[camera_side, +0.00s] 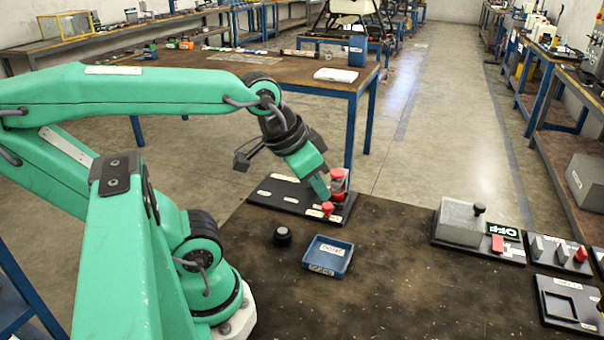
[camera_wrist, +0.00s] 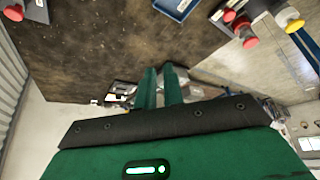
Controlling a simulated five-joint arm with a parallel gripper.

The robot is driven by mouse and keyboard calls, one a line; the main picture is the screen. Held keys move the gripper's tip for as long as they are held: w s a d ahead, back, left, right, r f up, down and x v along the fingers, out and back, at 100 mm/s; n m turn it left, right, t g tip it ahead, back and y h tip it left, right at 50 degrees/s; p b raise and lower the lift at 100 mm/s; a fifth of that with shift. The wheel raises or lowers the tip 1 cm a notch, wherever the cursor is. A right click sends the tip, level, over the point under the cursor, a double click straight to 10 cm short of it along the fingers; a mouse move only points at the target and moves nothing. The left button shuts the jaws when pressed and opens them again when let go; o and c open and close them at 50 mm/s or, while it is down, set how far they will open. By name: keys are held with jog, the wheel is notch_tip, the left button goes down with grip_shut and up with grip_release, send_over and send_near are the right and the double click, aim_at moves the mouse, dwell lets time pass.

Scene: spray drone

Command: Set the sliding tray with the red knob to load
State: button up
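A black board (camera_side: 267,200) with several pale labels lies at the far edge of the table. Red knobs stand at its right end: a low one (camera_side: 327,208) in front and others (camera_side: 337,173) behind. Red knobs also show at the upper right of the wrist view (camera_wrist: 250,41). I cannot tell which knob belongs to the sliding tray, and the labels are unreadable. My gripper (camera_side: 322,194) points down over the board's right end, close to the knobs in the side view. In the wrist view its two green fingers (camera_wrist: 160,72) stand slightly apart, with nothing seen between them.
A labelled blue tray (camera_side: 328,257) and a round black knob (camera_side: 282,236) sit nearer on the dark table (camera_side: 390,285). At right are a grey box (camera_side: 463,220), an OFF sign (camera_side: 503,231), a lever panel (camera_side: 558,252) and a black frame (camera_side: 568,303). The middle-right tabletop is clear.

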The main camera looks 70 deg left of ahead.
jog(key=o, duration=0.7)
jog(key=shift+w+a, duration=0.1)
jog(key=shift+w, duration=0.1)
jog(key=shift+o, duration=0.5)
jog(key=shift+w+a+n, duration=0.3)
jog(key=shift+w+a, duration=0.15)
jog(key=shift+w, duration=0.1)
jog(key=n+g, duration=0.6)
send_over(327, 205)
notch_tip(327, 205, down, 13)
jog(key=shift+w+r, duration=0.1)
jog(key=shift+r, duration=0.05)
jog(key=shift+f, duration=3.9)
jog(key=shift+c, duration=0.2)
